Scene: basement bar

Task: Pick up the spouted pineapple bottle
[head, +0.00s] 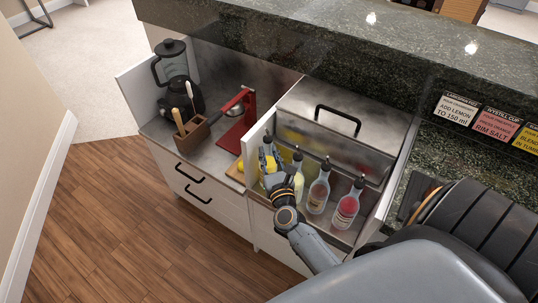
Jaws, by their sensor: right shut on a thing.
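Several clear spouted bottles stand in a row in the metal well of the counter. The leftmost spouted bottle (267,148) is mostly hidden by my right gripper (267,163), which is shut on it. Its dark spout shows above the fingers. I cannot read its label or tell whether its base is lifted. Just right of it stands a bottle with pale yellow liquid (298,178), partly behind my gripper. My left gripper is not in view.
Two bottles with reddish liquid, one paler (318,195) and one redder (346,207), stand farther right. A closed steel lid (335,140) is behind the row. A blender (175,68), wooden caddy (195,133) and red press (238,125) stand on the left counter.

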